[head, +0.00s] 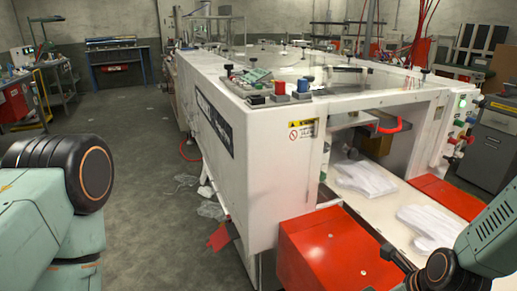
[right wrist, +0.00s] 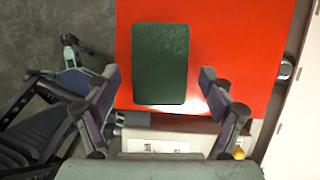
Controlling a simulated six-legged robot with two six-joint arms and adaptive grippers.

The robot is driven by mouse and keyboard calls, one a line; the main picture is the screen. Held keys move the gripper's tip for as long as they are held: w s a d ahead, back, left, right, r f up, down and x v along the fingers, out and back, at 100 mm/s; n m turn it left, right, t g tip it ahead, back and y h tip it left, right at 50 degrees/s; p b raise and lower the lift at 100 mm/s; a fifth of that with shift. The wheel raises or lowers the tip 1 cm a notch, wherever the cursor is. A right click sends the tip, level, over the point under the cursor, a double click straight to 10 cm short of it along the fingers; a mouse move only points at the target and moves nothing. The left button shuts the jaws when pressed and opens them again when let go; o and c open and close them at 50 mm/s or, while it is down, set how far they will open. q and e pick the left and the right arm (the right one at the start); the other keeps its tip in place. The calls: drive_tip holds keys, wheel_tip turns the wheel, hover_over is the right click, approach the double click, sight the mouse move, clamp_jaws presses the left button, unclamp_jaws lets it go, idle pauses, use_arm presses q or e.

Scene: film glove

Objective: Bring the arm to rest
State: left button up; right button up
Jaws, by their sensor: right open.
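My right arm (head: 490,235) comes in at the lower right of the head view, beside the white machine's front. My right gripper (right wrist: 160,78) is open in the right wrist view, its two fingers well apart with nothing held between them. A dark green rectangular piece (right wrist: 160,62) shows beyond the fingertips against a red surface (right wrist: 235,50). I cannot tell how far it is from the fingers. My left arm (head: 50,205) fills the lower left of the head view; its gripper is outside that picture.
The large white machine (head: 262,150) takes up the middle and right. A red cover (head: 330,250) sticks out at its front, near my right arm.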

drive_tip(key=p+v, duration=0.2)
drive_tip(key=v, duration=0.1)
drive_tip(key=shift+r, duration=0.1)
drive_tip(key=shift+p+v, duration=1.2)
drive_tip(key=shift+v, duration=0.05)
drive_tip(key=shift+b+x, duration=0.95)
drive_tip(key=shift+b, duration=0.05)
drive_tip(key=b+x, duration=0.4)
drive_tip(key=x, duration=0.1)
drive_tip(key=shift+f+b, duration=0.4)
drive_tip(key=shift+f, duration=0.05)
drive_tip(key=shift+w+a+f+b, duration=0.15)
drive_tip(key=shift+f+b, duration=0.4)
drive_tip(key=shift+b, duration=0.35)
drive_tip(key=shift+r+p, duration=0.85)
drive_tip(key=shift+p, duration=0.15)
wheel_tip(320, 180, up, 9)
drive_tip(key=p, duration=0.6)
drive_tip(key=shift+s+d+r+m, duration=0.2)
drive_tip(key=shift+s+d+m, duration=0.1)
drive_tip(key=shift+d, duration=0.15)
